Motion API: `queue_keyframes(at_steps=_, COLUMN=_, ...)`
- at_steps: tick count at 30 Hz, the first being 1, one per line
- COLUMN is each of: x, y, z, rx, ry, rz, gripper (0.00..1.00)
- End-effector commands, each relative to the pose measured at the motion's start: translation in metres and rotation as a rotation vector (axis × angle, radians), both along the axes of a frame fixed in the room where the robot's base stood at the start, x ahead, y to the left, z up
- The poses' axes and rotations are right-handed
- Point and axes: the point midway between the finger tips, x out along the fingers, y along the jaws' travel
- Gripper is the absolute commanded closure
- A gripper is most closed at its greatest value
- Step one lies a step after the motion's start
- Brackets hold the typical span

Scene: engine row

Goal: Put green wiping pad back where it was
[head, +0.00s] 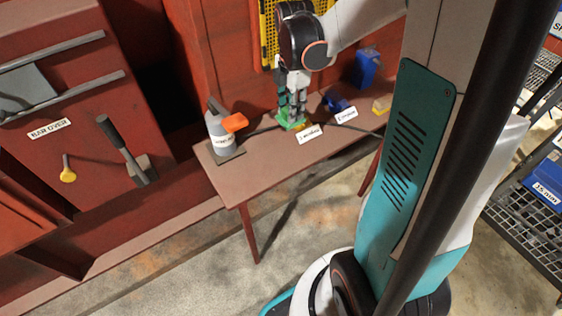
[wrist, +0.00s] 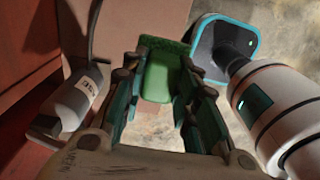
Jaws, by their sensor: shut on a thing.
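The green wiping pad (head: 290,121) is at the lower end of my gripper (head: 294,98), over the narrow brown table (head: 240,172) near its back middle. In the wrist view the pad (wrist: 160,75) lies between the two fingers of my gripper (wrist: 160,92), which are shut on it. The pad looks low over the tabletop behind a white label (head: 309,134). I cannot tell whether it touches the table. The fingers hide part of it.
A grey-white bottle with an orange part (head: 221,130) stands at the table's left end. A dark blue object (head: 337,101), a second label (head: 346,115), a yellow block (head: 381,104) and a blue container (head: 365,68) are to the right. A dark cable crosses the tabletop.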

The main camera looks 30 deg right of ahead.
Motion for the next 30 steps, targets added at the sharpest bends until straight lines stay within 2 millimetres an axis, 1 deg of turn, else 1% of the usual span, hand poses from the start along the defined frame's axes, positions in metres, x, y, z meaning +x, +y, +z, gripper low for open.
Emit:
queue_keyframes(at_steps=1, x=0.0, y=0.0, z=-0.014, rx=0.0, ry=0.0, rz=0.0, gripper=0.91)
queue_keyframes(at_steps=6, x=0.001, y=0.0, z=-0.057, rx=0.001, ry=0.0, rz=0.0, gripper=0.91)
queue_keyframes(at_steps=12, x=0.001, y=0.0, z=-0.105, rx=0.002, ry=0.0, rz=0.0, gripper=0.91)
queue_keyframes(at_steps=15, x=0.001, y=0.001, z=-0.125, rx=0.002, ry=0.0, rz=0.0, gripper=0.91)
queue_keyframes(at_steps=18, x=0.001, y=0.001, z=-0.137, rx=0.002, ry=0.0, rz=0.0, gripper=0.91)
queue_keyframes(at_steps=25, x=0.0, y=0.001, z=-0.15, rx=0.002, ry=0.0, rz=0.0, gripper=0.91)
queue_keyframes(at_steps=30, x=0.001, y=0.001, z=-0.175, rx=0.002, ry=0.0, rz=0.0, gripper=0.91)
